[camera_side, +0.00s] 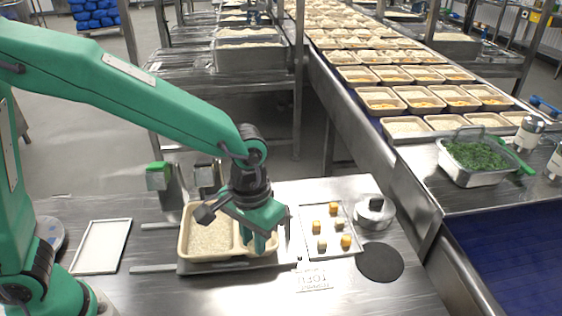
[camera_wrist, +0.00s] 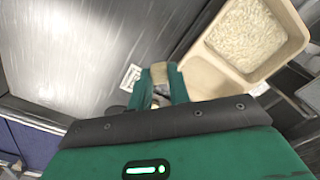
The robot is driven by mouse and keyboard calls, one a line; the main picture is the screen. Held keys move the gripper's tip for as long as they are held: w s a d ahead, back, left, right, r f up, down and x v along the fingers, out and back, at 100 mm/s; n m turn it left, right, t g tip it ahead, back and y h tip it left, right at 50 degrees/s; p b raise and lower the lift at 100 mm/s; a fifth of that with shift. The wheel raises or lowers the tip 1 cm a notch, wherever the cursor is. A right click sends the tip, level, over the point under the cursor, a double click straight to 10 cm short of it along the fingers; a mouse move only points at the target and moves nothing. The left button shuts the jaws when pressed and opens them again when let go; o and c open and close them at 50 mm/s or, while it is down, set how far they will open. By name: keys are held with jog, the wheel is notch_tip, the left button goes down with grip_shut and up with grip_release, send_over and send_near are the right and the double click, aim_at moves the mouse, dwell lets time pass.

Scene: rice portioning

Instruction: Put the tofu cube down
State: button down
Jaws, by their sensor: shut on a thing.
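My gripper (camera_side: 262,245) is shut on a tan tofu cube (camera_wrist: 160,72), which shows between the green fingertips in the wrist view. The cube is hidden by the fingers in the side view. A beige tray (camera_side: 184,240) lies under my gripper in the side view; its larger left compartment holds rice. My fingers overlap its right compartment there. In the wrist view the tray (camera_wrist: 212,75) lies right of the fingertips, with the smaller compartment nearer. I cannot tell how high the cube is held or whether it touches the tray.
A shallow tray (camera_side: 309,252) with several pale and orange cubes lies right of the beige tray. Beside it are a round metal pot (camera_side: 375,215) and a black disc (camera_side: 380,263). An empty white tray (camera_side: 102,246) lies left. A conveyor (camera_side: 375,125) carries filled trays behind.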

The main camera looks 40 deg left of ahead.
jog(key=w+a+f, duration=0.3)
jog(key=w+a, duration=0.1)
jog(key=w+a+f, duration=0.2)
jog(key=w, duration=0.1)
jog(key=shift+w+f, duration=0.1)
jog(key=shift+f, duration=0.2)
jog(key=shift+f, duration=0.1)
jog(key=shift+f, duration=1.95)
jog(key=shift+f, duration=0.1)
jog(key=c, duration=1.3)
grip_release()
notch_tip(320, 180, up, 12)
jog(key=shift+r, duration=0.15)
